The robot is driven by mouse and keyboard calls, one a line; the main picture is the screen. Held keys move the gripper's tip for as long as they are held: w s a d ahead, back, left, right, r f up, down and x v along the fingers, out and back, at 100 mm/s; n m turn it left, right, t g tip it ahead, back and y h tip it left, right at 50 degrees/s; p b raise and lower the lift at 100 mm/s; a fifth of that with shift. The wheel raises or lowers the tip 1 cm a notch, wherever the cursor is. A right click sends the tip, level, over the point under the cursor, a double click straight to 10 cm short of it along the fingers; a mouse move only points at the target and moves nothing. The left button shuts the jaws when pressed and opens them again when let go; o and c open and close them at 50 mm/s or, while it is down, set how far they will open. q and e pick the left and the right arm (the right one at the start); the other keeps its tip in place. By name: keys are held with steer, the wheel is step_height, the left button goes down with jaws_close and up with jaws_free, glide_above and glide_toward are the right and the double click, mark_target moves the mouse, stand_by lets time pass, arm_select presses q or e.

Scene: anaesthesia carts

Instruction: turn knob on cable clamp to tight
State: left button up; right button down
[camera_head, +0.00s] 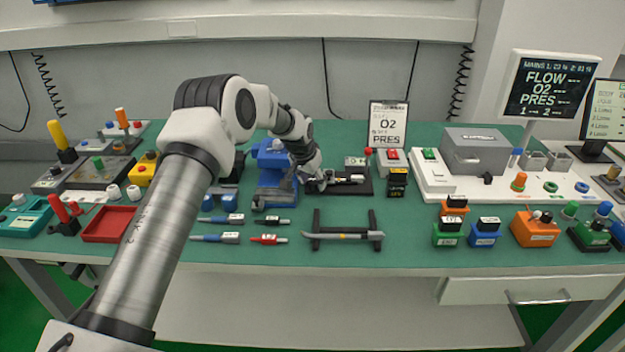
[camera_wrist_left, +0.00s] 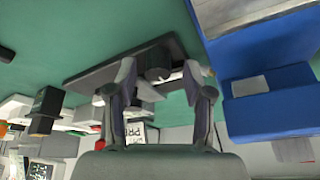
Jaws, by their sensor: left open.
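The cable clamp appears to be the small assembly with a pale cable or rod on a black base plate (camera_head: 380,184), in the middle of the bench. In the left wrist view its dark base (camera_wrist_left: 90,83) runs at a slant behind my fingers. A small grey knob-like part (camera_wrist_left: 157,74) shows between the fingertips; I cannot tell its turned position. My left gripper (camera_head: 326,181) is at the left end of this assembly, pointing down. In the wrist view my left gripper (camera_wrist_left: 160,78) is open, with its fingers on either side of that part. Contact is unclear. My right gripper is out of view.
A blue vise-like block (camera_head: 272,190) stands close to the left of my gripper. An O2 sign (camera_head: 388,125) stands behind the plate, and a red-button box (camera_head: 392,160) is to its right. A black rack (camera_head: 345,238) stands in front. Green bench top is clear between them.

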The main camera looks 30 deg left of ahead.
arm_select(q)
steer(key=shift+s+d+r, duration=0.15)
steer(key=shift+c, duration=0.4)
jaws_close()
steer(key=shift+f+m+h+b, duration=0.35)
steer(key=shift+m+h+b, duration=0.05)
steer(key=shift+m+b, duration=1.1)
steer(key=shift+m, duration=0.1)
steer(key=shift+r+m+h, duration=0.2)
steer(key=shift+m+h, duration=0.3)
steer(key=shift+m, duration=0.2)
steer(key=shift+r, duration=0.1)
steer(key=shift+o, duration=0.4)
jaws_free()
